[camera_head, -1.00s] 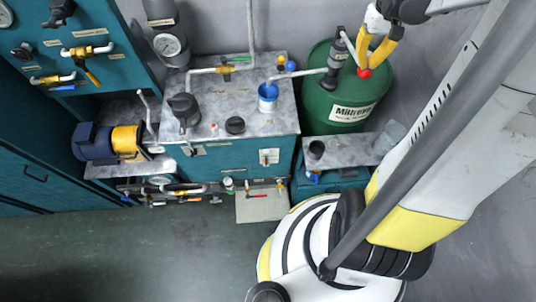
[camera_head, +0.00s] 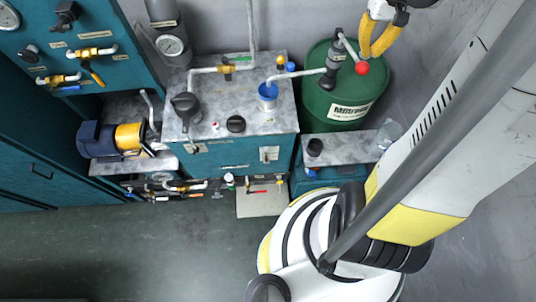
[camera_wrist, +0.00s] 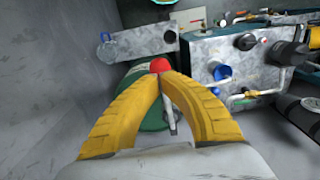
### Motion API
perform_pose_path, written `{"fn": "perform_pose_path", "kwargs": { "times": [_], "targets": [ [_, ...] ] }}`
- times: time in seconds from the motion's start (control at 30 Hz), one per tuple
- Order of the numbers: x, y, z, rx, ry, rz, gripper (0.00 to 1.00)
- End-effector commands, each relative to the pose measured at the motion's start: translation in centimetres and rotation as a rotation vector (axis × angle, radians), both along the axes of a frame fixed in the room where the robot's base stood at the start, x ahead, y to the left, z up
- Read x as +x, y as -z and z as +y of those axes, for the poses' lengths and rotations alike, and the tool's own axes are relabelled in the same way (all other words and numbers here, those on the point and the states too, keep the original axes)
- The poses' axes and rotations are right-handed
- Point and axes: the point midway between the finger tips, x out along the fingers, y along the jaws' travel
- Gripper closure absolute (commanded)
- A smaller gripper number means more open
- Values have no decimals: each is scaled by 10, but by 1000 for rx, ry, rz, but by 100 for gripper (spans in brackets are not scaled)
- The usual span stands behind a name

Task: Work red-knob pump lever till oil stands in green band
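The red knob (camera_head: 362,68) tops the pump lever, whose pale rod slants down to it from the grey hand pump (camera_head: 331,72) on the green drum (camera_head: 318,100). My gripper (camera_head: 369,56) has two yellow fingers whose tips come together just above the knob. In the wrist view the red knob (camera_wrist: 160,65) sits right at the fingertips, slightly beyond them, wider than the gap between them. I cannot tell whether they touch. The pump's spout reaches over a blue-rimmed cup (camera_head: 268,91) on the tank top. I cannot make out an oil level or green band.
The grey tank top (camera_head: 204,119) carries black caps and pipes. A teal valve panel (camera_head: 119,40) and a blue-yellow motor (camera_head: 98,139) stand left. A grey shelf (camera_head: 345,150) lies in front of the drum. The floor at front left is clear.

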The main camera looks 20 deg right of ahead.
Motion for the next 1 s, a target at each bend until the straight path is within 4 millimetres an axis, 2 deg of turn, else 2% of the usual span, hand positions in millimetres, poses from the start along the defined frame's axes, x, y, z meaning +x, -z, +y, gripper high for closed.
{"fn": "perform_pose_path", "kwargs": {
  "times": [0.27, 1.0],
  "targets": [
    [0, 5, 0, 0, 0, 0, 100],
    [0, 72, 0, 0, 0, -1, 100]
  ]
}}
